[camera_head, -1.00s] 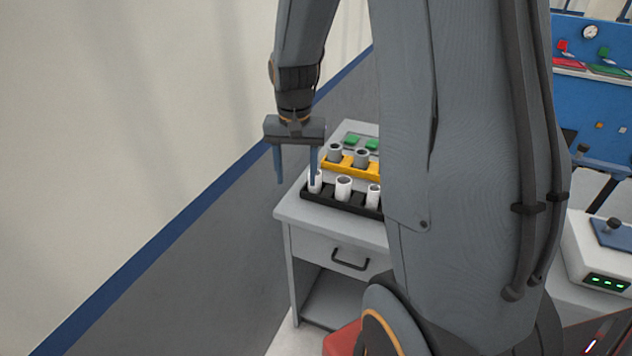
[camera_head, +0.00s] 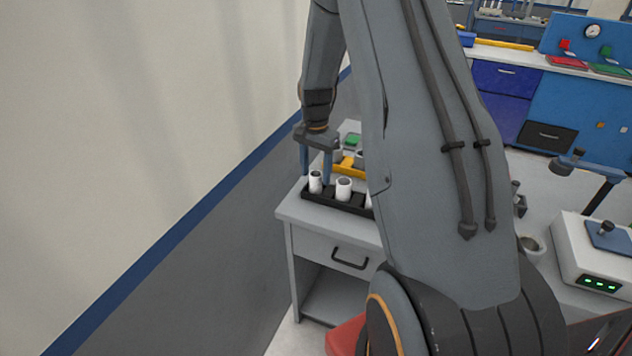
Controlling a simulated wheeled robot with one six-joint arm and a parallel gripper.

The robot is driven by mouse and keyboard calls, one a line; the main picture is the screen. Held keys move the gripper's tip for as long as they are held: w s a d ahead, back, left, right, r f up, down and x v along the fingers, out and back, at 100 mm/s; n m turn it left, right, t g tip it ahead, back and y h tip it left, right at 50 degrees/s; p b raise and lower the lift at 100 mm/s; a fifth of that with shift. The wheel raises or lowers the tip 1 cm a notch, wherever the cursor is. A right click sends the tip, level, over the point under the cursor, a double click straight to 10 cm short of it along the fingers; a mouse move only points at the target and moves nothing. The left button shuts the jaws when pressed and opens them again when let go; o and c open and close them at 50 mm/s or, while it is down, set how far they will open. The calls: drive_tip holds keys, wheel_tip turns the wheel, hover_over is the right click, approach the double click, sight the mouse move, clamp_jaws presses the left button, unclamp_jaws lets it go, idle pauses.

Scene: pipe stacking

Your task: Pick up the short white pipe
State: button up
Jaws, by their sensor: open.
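White pipes stand upright in a black rack (camera_head: 334,205) on a grey cabinet. The left pipe (camera_head: 316,184) and the middle pipe (camera_head: 344,189) show clearly. A third white pipe (camera_head: 369,200) is mostly hidden behind my arm, so I cannot tell for sure which is the short one. My gripper (camera_head: 316,178) is open and points down at the rack's left end. In the picture its two blue fingers are on either side of the left pipe's top. Nothing shows between them as held, and I cannot tell their exact depth.
A yellow rack (camera_head: 348,172) with grey pipes sits behind the black one, partly hidden by my arm. A green block (camera_head: 353,140) is at the back. The wall (camera_head: 200,150) runs close on the left. A white device (camera_head: 597,255) stands at the right.

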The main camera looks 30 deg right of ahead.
drive_tip(key=shift+f+p, duration=0.3)
drive_tip(key=shift+f, duration=0.95)
drive_tip(key=c, duration=1.1)
drive_tip(key=shift+r, duration=0.15)
